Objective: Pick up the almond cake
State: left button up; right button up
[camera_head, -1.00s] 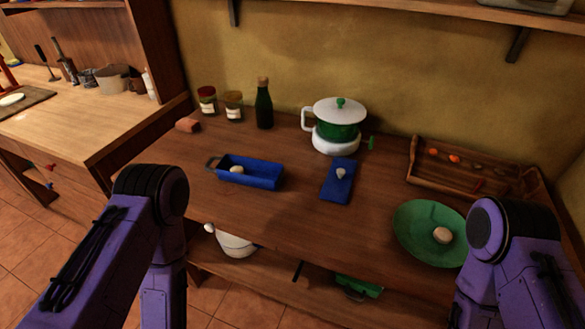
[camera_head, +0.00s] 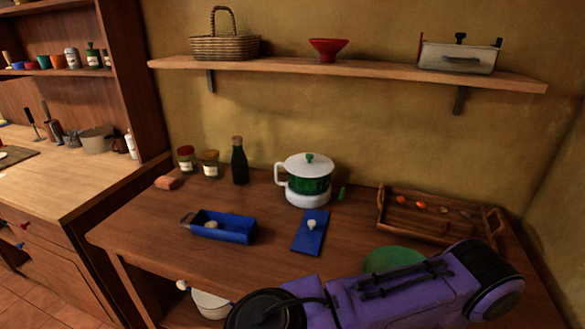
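I cannot tell for certain which thing is the almond cake. A small pale round item (camera_head: 211,225) lies in the blue tray (camera_head: 237,237) at the left of the counter. A small pale item (camera_head: 311,224) rests on a flat blue board (camera_head: 308,243) near the middle. A green plate (camera_head: 393,258) is at the right, its near part hidden behind my purple arm; the pale round item seen on it earlier is now hidden. Neither gripper shows in the view.
A white and green pot (camera_head: 308,181), a dark bottle (camera_head: 239,160) and jars (camera_head: 186,158) stand along the back. A wooden tray (camera_head: 437,215) holds several small items at the right. A shelf (camera_head: 350,72) hangs above. The counter's left front is clear.

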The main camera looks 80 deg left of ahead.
aim_at(213, 224)
jog(key=z, duration=0.25)
jog(key=k, duration=1)
jog(key=u, duration=1.35)
